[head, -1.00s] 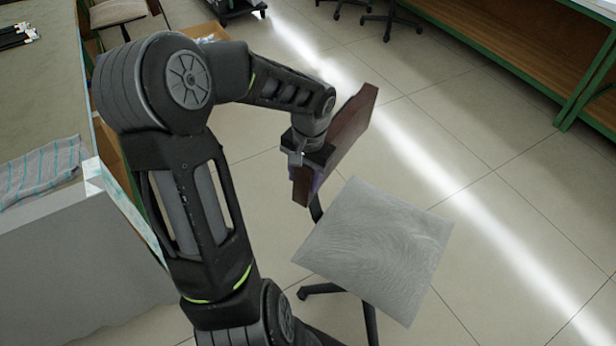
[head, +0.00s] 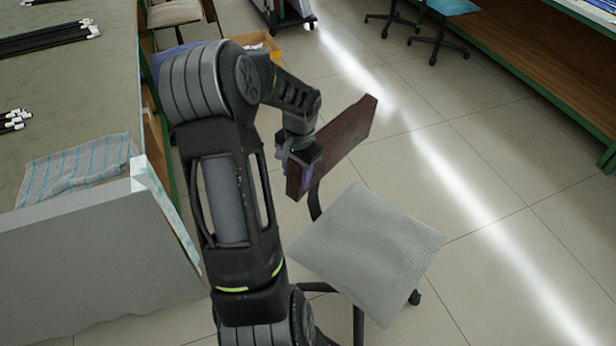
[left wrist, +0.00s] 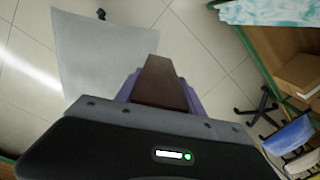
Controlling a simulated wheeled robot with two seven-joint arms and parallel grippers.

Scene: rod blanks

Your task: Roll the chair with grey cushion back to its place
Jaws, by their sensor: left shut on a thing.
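The chair has a grey cushion (head: 368,250), a dark brown wooden backrest (head: 345,138) and a black wheeled base (head: 414,297). It stands on the tiled floor in front of me. My left gripper (head: 300,163) is shut on the near left end of the backrest. In the left wrist view, the brown backrest (left wrist: 160,84) sits between the purple fingers of my left gripper (left wrist: 158,92). The grey cushion (left wrist: 105,55) lies beyond it at the upper left. My left arm hides part of the floor left of the chair. My right gripper is not in view.
A workbench (head: 75,90) with a striped cloth (head: 75,168) and black rods (head: 45,40) stands at left. A cardboard box (head: 258,42) and another chair (head: 174,14) are behind my arm. A green-framed bench (head: 545,78) runs along the right. The middle floor is clear.

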